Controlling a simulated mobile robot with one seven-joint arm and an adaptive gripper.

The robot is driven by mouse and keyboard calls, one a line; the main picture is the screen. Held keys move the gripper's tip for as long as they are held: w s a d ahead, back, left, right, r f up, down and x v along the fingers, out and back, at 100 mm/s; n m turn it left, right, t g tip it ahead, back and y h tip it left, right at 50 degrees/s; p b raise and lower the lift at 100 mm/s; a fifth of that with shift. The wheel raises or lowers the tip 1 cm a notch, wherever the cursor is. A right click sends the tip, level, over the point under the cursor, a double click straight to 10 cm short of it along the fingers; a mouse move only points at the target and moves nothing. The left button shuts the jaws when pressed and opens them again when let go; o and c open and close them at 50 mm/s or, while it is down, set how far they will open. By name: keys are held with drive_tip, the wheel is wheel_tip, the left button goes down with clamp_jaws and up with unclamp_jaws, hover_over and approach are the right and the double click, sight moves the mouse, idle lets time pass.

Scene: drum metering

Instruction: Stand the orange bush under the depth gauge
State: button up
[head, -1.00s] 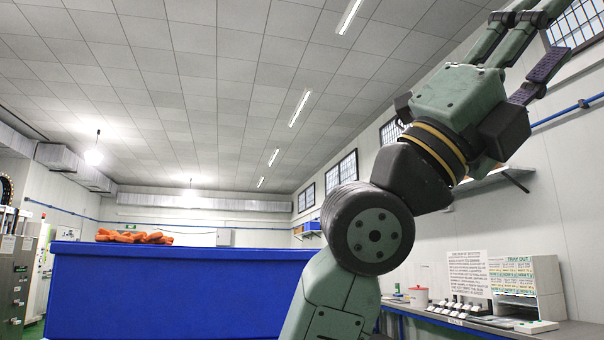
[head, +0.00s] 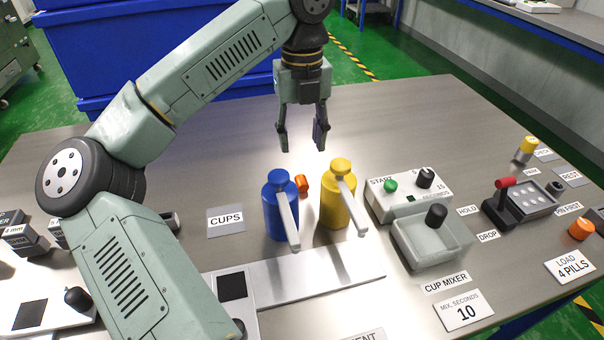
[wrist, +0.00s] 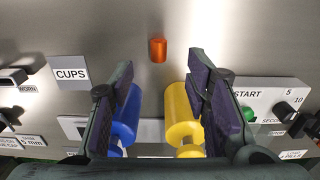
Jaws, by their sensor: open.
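A small orange cylinder (head: 301,183), which looks like the orange bush, stands on the bench just behind the blue bottle (head: 279,205) and the yellow bottle (head: 338,194). In the wrist view the bush (wrist: 157,50) is in the clear, beyond the fingertips. My gripper (head: 304,148) points down, open and empty, above and behind the bush. In the wrist view its fingers (wrist: 160,75) are spread, with the two bottles showing between them. I cannot pick out the depth gauge for certain; my arm hides part of the bench's left side.
A CUPS label (head: 226,220) lies left of the bottles. A cup mixer (head: 430,240) and a START timer box (head: 408,193) stand to the right. A red-handled pill device (head: 515,203) and another orange piece (head: 581,229) are further right.

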hover_over(300, 175)
drive_tip(key=f, duration=0.4)
drive_tip(key=shift+d, duration=0.25)
drive_tip(key=shift+a+f+p, duration=0.2)
drive_tip(key=shift+f+p, duration=0.9)
drive_tip(key=shift+f, duration=1.55)
drive_tip(key=shift+c, duration=0.5)
clamp_jaws()
